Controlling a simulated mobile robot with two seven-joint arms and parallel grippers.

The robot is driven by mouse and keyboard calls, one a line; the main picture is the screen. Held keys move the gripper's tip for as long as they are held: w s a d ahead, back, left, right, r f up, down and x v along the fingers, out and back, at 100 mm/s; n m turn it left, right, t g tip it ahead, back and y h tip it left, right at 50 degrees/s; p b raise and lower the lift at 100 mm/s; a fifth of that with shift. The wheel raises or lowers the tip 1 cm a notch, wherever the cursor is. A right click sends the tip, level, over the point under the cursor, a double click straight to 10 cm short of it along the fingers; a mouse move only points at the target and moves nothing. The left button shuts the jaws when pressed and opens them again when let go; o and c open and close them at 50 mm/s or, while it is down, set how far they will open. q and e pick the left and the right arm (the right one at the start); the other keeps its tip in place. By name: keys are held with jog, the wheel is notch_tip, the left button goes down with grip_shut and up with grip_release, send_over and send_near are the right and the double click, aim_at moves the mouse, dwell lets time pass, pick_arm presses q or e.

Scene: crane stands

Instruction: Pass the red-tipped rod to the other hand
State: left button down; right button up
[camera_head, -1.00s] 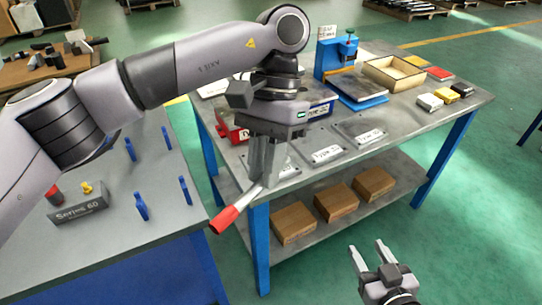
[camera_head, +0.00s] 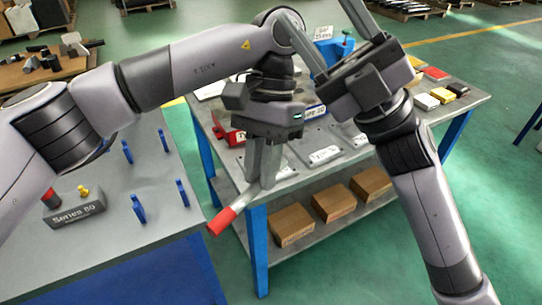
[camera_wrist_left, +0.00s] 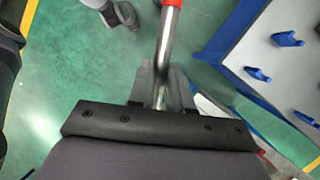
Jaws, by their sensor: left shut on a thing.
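The red-tipped rod (camera_head: 241,203) is a thin silver bar with a red end (camera_head: 222,221). It slants down to the left over the gap between the two tables. My left gripper (camera_head: 262,182) points down and is shut on the rod's silver part; the red end sticks out free. In the left wrist view the rod (camera_wrist_left: 166,45) runs up from between the fingers, its red end (camera_wrist_left: 172,3) cut by the top edge. My right gripper (camera_head: 318,12) is raised in front of the workbench, fingers pointing up, spread and empty, apart from the rod.
The workbench (camera_head: 440,117) behind holds a blue press (camera_head: 330,52), a red bin (camera_head: 235,137) and labelled plates (camera_head: 322,155). Cardboard boxes (camera_head: 334,200) lie on its lower shelf. The left table (camera_head: 100,240) has several blue upright pegs (camera_head: 138,207) and a "Series 60" block (camera_head: 78,210).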

jog(key=s+a+f+n+g+h, duration=0.1)
jog(key=s+a+n+g+h, duration=0.6)
jog(key=n, duration=0.6)
jog(key=s+a+f+n+g+h, duration=0.25)
jog(key=s+n+g+h, duration=0.25)
jog(key=s+n+g, duration=0.6)
jog(key=n+t+h, duration=1)
jog(key=n+t, duration=0.1)
jog(key=t, duration=0.3)
send_near(235, 206)
notch_tip(235, 206, up, 3)
jog(key=s, duration=0.1)
jog(key=x, duration=0.7)
jog(key=d+x, duration=0.1)
jog(key=x, duration=0.3)
jog(key=shift+w+f, duration=0.25)
jog(key=shift+f, duration=0.2)
